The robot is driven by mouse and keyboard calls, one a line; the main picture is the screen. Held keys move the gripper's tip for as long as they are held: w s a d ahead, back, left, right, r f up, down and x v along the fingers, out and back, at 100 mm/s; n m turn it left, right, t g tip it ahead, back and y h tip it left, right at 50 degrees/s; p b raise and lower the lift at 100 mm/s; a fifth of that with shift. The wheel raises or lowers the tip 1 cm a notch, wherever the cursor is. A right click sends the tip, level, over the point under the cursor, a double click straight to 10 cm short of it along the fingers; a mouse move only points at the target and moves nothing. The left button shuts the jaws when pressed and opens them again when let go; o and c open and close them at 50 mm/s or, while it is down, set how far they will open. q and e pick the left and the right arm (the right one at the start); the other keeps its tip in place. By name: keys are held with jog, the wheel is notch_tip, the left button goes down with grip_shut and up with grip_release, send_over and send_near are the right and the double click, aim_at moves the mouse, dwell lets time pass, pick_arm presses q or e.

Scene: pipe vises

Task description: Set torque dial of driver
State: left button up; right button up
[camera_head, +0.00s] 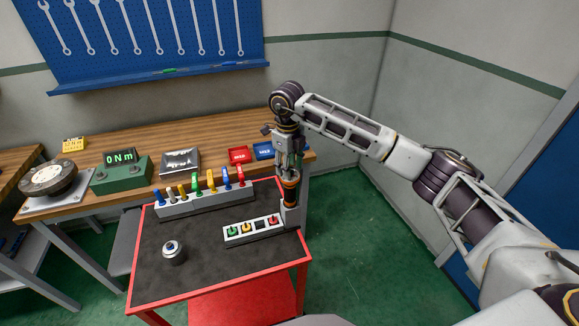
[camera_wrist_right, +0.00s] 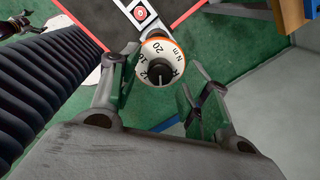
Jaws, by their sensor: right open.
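The driver (camera_head: 291,184) stands upright in a holder at the right edge of the red cart, with an orange band showing. In the right wrist view its white dial (camera_wrist_right: 157,62) has an orange rim, black marks including 20 and Nm, and a dark centre. My right gripper (camera_head: 290,163) points down over the top of the driver. In the wrist view the fingers of the right gripper (camera_wrist_right: 160,74) are spread on either side of the dial. Contact cannot be made out.
Beside the driver on the cart is a white block (camera_head: 240,232) with green, yellow and red buttons. Behind it is a rack (camera_head: 170,207) of coloured-handled tools. A round black knob (camera_head: 173,253) stands front left. The bench holds a green 0 Nm display (camera_head: 121,171).

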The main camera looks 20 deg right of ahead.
notch_tip(320, 180, up, 11)
jog(key=shift+s+a+r, duration=0.15)
jog(key=shift+a+r, duration=0.05)
jog(key=shift+a, duration=0.05)
dwell(0.4)
